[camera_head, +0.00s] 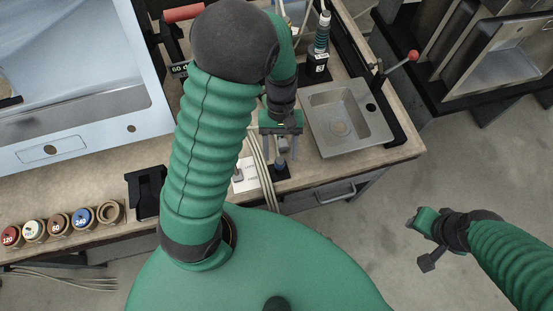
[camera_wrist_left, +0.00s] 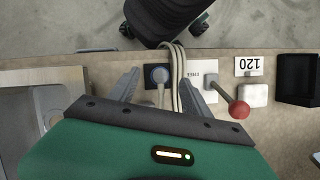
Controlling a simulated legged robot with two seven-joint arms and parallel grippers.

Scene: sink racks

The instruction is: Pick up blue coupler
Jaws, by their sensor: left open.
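The blue coupler (camera_head: 280,164) seems to be the small upright piece with blue on it, on a dark base near the counter's front edge. In the left wrist view a round grey-blue coupler top (camera_wrist_left: 159,76) shows on a dark blue square. My left gripper (camera_head: 280,146) is open above it, fingers pointing down. In the left wrist view the fingers of this gripper (camera_wrist_left: 161,72) lie on either side of the coupler and of pale cables. I cannot tell whether they touch it. My right gripper (camera_head: 430,238) hangs over the floor at the right, away from the counter.
Pale cables (camera_head: 263,168) run beside the coupler and over the counter edge. A white card (camera_head: 245,176) lies left of them. A grey sink (camera_head: 347,117) is to the right. Several numbered caps (camera_head: 83,217) stand at the far left. A red-knobbed lever (camera_wrist_left: 238,109) stands near one finger.

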